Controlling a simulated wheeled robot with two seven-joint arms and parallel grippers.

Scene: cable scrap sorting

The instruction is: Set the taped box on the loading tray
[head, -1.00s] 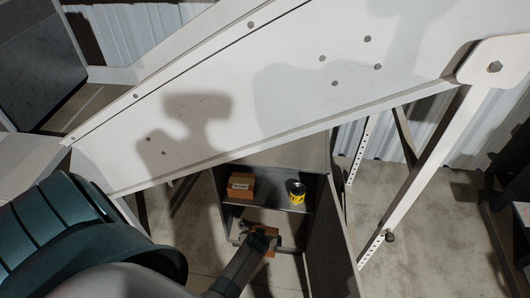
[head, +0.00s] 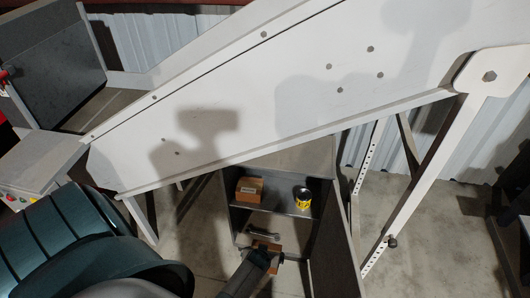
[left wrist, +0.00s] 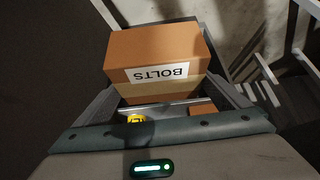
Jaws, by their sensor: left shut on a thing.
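My left gripper (head: 263,248) is shut on a brown cardboard box (left wrist: 155,52) with a white label reading BOLTS. In the left wrist view the box sits between the two grey fingers, and a paler band shows along its lower part. In the head view the held box (head: 274,247) is small and partly hidden by my gripper, in front of and below a dark shelf. I cannot pick out the loading tray for certain. My right gripper is not in view.
Another brown box (head: 249,189) with a pale label and a yellow-and-black can (head: 303,197) stand on the dark shelf (head: 275,203). A large white sloping panel (head: 260,100) with legs crosses above. A control box (head: 38,165) is at left.

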